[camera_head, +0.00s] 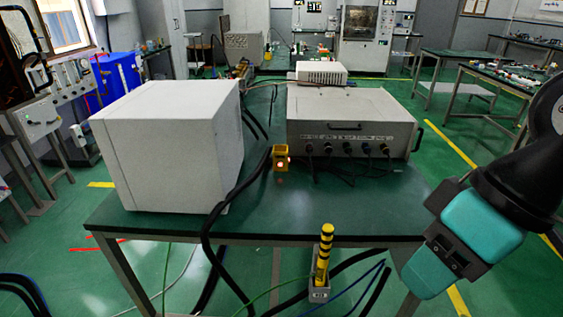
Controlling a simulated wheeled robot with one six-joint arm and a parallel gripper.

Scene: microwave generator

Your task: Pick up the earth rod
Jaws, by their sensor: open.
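The earth rod appears to be the yellow rod with black bands (325,252) at the bottom centre of the head view. It stands nearly upright in a small grey holder (319,294) at the table's front edge. My gripper (430,262), with teal and dark grey parts, is at the lower right, to the right of the rod and apart from it. It is open, and I see nothing held in it. The rod's lower end is hidden in the holder.
A green-topped table (370,210) carries a white box (175,150), a grey instrument (350,120) with cables at its front, and a small yellow block with a lit red lamp (281,157). Black, green and blue cables hang past the front edge, some close to the holder.

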